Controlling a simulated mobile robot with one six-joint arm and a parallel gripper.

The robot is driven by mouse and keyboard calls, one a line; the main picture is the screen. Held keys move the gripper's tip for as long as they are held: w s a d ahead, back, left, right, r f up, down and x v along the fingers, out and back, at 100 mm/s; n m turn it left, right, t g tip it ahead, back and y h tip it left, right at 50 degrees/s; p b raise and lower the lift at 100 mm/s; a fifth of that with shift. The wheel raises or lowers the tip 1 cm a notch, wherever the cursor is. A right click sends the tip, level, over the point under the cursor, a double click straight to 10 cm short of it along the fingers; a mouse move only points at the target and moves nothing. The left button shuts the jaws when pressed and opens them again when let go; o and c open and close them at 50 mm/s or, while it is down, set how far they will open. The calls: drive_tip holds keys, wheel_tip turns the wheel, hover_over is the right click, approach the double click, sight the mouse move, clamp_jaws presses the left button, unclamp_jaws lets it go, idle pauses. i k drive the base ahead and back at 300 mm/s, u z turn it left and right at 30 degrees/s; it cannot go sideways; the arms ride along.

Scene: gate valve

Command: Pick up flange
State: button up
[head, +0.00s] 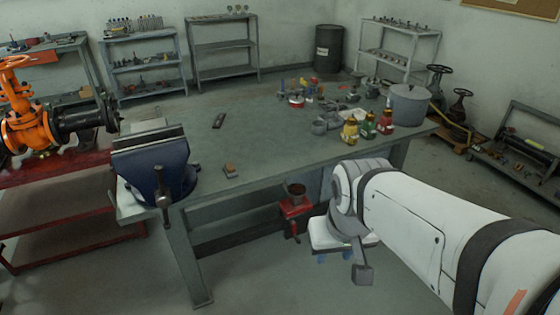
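An orange gate valve (26,120) with dark grey flanged pipe ends (85,118) stands on a red bench at the left. Several grey metal parts (335,119) lie close together on the right half of the green workbench (265,130). I cannot tell which of them is the flange. My gripper (335,253) hangs at the end of my white arm, in front of the workbench and below its top, well apart from these parts. Its fingers are mostly hidden, with only small blue bits showing underneath.
A blue vise (155,165) is at the workbench's left end, with a small brown-topped block (230,170) beside it. Red, yellow and green bottles (367,125) and a grey pot (408,104) stand at the right. The workbench's middle is mostly clear.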

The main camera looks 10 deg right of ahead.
sight(296, 191)
drive_tip(key=u, duration=0.1)
drive_tip(key=k, duration=0.3)
drive_tip(key=z, duration=0.95)
drive_tip(key=i, duration=1.7)
drive_tip(key=u, duration=1.85)
drive_tip(key=i, duration=0.45)
drive_tip(key=u, duration=0.2)
drive_tip(key=k, duration=0.45)
drive_tip(key=z, duration=0.05)
